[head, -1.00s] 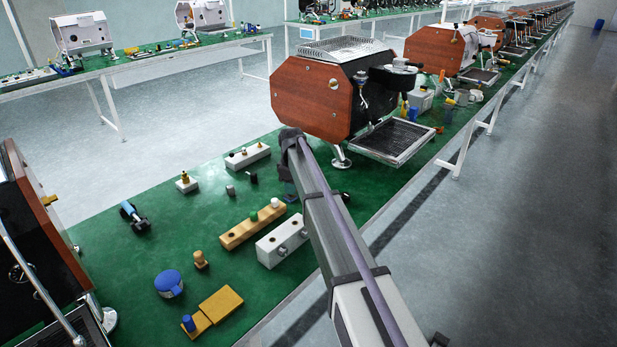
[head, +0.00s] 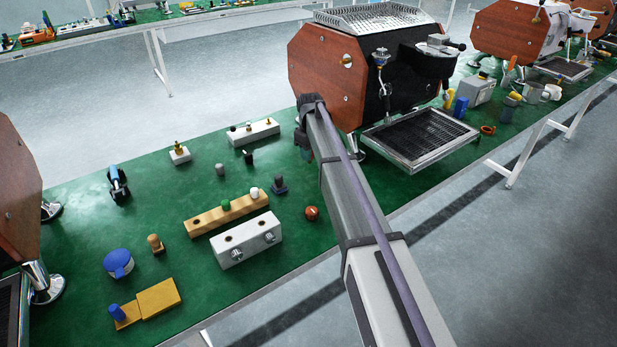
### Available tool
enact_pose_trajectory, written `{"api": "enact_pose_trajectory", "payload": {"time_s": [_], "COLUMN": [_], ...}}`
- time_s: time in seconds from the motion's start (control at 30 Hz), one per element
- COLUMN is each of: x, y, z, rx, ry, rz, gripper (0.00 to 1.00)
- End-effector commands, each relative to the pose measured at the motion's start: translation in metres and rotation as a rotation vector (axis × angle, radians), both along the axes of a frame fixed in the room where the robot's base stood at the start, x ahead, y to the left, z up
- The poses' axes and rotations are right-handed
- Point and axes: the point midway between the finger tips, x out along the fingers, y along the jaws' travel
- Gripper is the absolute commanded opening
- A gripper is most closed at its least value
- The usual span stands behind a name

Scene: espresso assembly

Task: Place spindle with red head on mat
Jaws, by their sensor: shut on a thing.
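My gripper (head: 304,140) is at the far end of my arm, above the green mat (head: 200,180) and just left of the espresso machine's front foot. It is small, dark and partly hidden by my arm. It is shut on a small part, and a hint of red shows there. I take this to be the spindle with red head, but its shape and its height above the mat are not clear.
The wood-sided espresso machine (head: 325,75) and its drip tray (head: 420,138) stand close right. A white two-hole block (head: 246,240), a wooden holder (head: 227,212), a brown-red knob (head: 312,213) and a dark tamper-like part (head: 279,186) lie nearer. Bare mat shows between the parts.

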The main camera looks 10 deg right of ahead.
Motion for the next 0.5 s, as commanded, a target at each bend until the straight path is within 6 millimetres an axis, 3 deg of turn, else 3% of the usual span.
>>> {"api": "enact_pose_trajectory", "payload": {"time_s": [0.03, 0.1, 0.33, 0.5], "x": [0.0, 0.0, 0.0, 0.0], "y": [0.0, 0.0, 0.0, 0.0], "z": [-0.026, -0.044, -0.053, -0.088], "rx": [0.0, 0.0, 0.0, 0.0], "ry": [0.0, 0.0, 0.0, 0.0], "rz": [0.0, 0.0, 0.0, 0.001], "gripper": [0.0, 0.0, 0.0, 0.0]}}
